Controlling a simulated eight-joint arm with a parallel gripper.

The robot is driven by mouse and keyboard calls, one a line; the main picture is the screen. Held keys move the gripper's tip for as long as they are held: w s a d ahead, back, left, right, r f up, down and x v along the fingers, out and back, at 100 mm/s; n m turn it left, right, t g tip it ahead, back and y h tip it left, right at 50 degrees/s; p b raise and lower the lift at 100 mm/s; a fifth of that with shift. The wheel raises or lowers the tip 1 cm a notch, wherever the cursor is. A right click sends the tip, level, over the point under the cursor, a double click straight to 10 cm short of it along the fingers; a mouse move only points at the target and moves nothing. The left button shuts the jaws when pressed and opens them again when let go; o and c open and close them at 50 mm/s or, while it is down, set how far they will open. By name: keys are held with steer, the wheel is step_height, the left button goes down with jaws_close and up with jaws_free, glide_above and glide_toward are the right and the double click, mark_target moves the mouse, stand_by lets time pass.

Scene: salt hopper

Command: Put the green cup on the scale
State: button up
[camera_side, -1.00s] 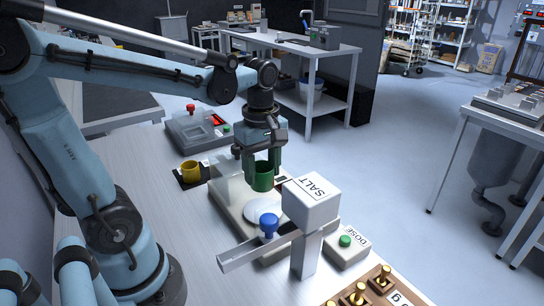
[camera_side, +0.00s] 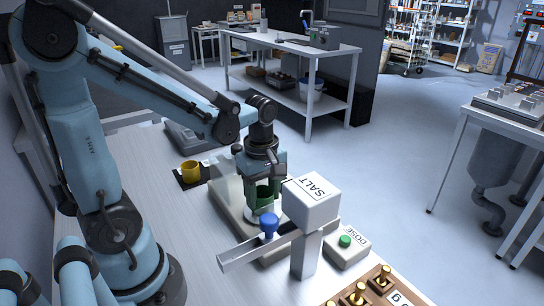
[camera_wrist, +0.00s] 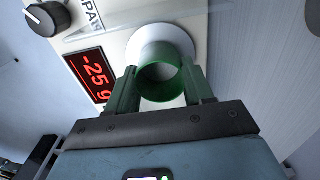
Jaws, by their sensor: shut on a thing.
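The green cup (camera_side: 264,193) is upright between the fingers of my gripper (camera_side: 265,188), which is shut on it. The scale (camera_side: 224,192) is a beige box on the bench with a round white pan. In the wrist view, the cup's green rim (camera_wrist: 165,64) and my gripper's fingers (camera_wrist: 163,88) are over the white pan (camera_wrist: 192,38). The cup is low, at or just above the pan; I cannot tell if they touch. My gripper and the hopper hide part of the pan in the side view.
The SALT hopper (camera_side: 312,206) stands close on the right, with a blue knob (camera_side: 269,222) and a chute (camera_side: 245,254). A DOSE box (camera_side: 347,252) with a green button is beside it. A yellow cup (camera_side: 190,171) is on a black mat. Brass weights (camera_side: 383,273) stand at front right.

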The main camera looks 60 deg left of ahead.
steer(key=shift+f, duration=0.2)
steer(key=o, duration=1)
steer(key=shift+r, duration=0.1)
step_height(320, 180, up, 12)
steer(key=d+f+m+t, duration=0.1)
steer(key=m+t, duration=0.1)
steer(key=m, duration=0.4)
steer(key=d+f+m+t, duration=0.2)
steer(key=m, duration=0.4)
steer(key=d+f+m+t, duration=0.1)
steer(key=d+m+t, duration=0.1)
steer(key=m, duration=0.4)
steer(key=shift+f+t, duration=0.3)
steer(key=shift+t, duration=0.3)
